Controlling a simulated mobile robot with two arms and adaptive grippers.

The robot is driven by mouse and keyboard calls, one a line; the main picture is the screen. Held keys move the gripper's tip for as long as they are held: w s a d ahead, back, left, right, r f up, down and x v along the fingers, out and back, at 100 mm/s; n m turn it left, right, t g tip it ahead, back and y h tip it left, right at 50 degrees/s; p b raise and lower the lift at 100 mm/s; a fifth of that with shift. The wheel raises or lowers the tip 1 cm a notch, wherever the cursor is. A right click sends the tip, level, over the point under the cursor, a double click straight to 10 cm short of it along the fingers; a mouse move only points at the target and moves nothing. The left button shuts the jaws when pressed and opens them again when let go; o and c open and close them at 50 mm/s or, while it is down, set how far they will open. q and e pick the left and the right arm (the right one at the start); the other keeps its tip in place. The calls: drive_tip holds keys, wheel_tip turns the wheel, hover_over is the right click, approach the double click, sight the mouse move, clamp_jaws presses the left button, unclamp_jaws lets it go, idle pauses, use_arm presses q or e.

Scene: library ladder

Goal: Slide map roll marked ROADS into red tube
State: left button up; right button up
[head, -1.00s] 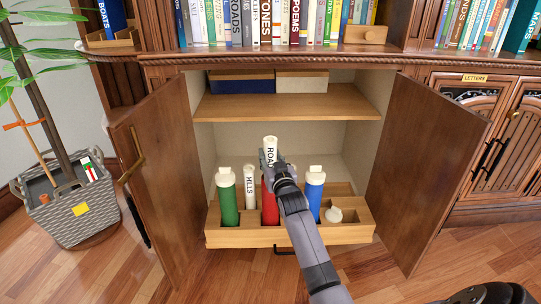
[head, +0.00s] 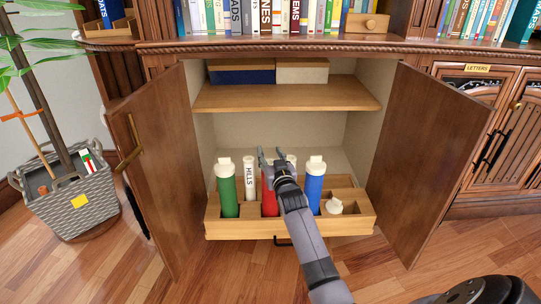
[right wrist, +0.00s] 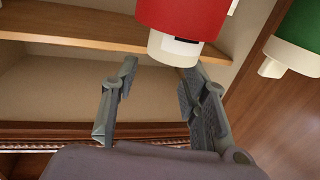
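The red tube (head: 268,198) stands upright in a wooden tray (head: 240,232), partly hidden by my right arm. In the right wrist view, the red tube (right wrist: 185,14) shows upside down. A white roll end with a black mark, the ROADS roll (right wrist: 172,46), sticks a short way out of its mouth. The lettering cannot be read there, and the gripper hides this end in the head view. My right gripper (head: 271,155) is open and empty just above the tube; its fingers (right wrist: 157,76) are apart and clear of the roll. My left gripper is not in view.
The tray also holds a green tube (head: 227,190), a white HILLS roll (head: 249,178), a blue tube (head: 314,187) and a small white piece (head: 333,206). Open cabinet doors stand left (head: 160,170) and right (head: 428,160). A shelf (head: 290,97) lies above.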

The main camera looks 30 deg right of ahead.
drive_tip(key=shift+o, duration=1.4)
drive_tip(key=shift+s, duration=0.1)
drive_tip(key=v, duration=1.2)
